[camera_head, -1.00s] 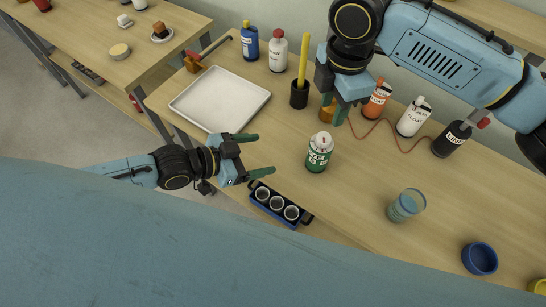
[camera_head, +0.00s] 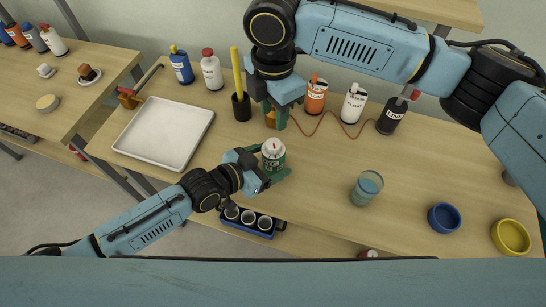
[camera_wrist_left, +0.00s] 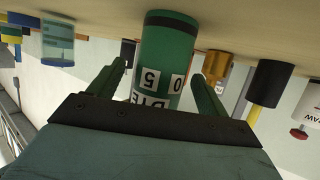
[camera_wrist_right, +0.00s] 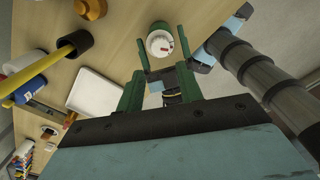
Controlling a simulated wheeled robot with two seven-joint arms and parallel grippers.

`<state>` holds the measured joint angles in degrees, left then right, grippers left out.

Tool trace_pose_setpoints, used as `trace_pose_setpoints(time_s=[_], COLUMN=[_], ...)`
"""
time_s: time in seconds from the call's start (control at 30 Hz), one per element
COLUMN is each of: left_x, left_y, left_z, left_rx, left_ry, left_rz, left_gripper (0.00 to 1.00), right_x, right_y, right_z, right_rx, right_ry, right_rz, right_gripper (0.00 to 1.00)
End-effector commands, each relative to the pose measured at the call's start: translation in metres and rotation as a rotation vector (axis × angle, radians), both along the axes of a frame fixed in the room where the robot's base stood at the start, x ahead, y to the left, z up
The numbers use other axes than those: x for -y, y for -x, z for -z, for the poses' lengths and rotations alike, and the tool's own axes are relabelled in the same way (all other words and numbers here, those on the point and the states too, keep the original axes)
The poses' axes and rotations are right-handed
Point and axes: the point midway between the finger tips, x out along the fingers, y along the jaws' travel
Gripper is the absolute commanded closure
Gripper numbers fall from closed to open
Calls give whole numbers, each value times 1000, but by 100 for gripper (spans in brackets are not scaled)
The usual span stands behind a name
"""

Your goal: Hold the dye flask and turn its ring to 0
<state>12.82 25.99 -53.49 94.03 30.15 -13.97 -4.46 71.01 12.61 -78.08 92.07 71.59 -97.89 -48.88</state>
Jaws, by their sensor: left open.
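The dye flask (camera_head: 273,156) is a green upright cylinder with a white top and red mark, standing on the bench. My left gripper (camera_head: 268,163) is open, with a finger on either side of the flask. In the left wrist view the flask (camera_wrist_left: 165,60) stands between the spread fingers, with gaps visible beside it; 0 and 5 show on its white labels. The ring's setting is too small to read. My right gripper (camera_head: 275,116) is open and empty above the back of the bench. The right wrist view shows the flask (camera_wrist_right: 160,43) beyond its fingers.
A white tray (camera_head: 165,133) lies left of the flask, a black cup with a yellow stick (camera_head: 241,106) behind it. Bottles and an orange cable (camera_head: 340,128) line the back. A blue-green glass (camera_head: 366,188), blue bowl (camera_head: 444,217) and yellow bowl (camera_head: 511,236) stand right.

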Motion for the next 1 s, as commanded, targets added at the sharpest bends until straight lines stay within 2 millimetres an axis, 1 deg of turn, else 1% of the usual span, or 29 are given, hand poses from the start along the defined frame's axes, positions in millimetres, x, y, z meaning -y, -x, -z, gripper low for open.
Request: trace_pose_setpoints(time_s=[0.03,0.2,0.47,0.5,0.87,0.9,0.97,1.0], left_x=[4,10,11,11,11,11,11,11], left_y=[-4,-9,-9,-9,-9,-9,-9,-9], left_z=[1,5,6,6,6,6,6,6], left_rx=[2,2,1,1,1,1,1,1], left_ry=[1,0,-1,-1,-1,-1,-1,-1], left_rz=[-1,-1,-1,-1,-1,-1,-1,-1], left_gripper=[23,23,23,24,71,74,74,74], right_x=[0,0,0,0,0,0,0,0], right_y=[0,0,0,0,0,0,0,0], right_z=[0,0,0,0,0,0,2,7], right_rx=[0,0,0,0,0,0,-1,-2], right_ry=[0,0,0,0,0,0,1,2], right_rz=[0,0,0,0,0,0,-7,-22], right_gripper=[64,64,64,64,64,62,55,55])
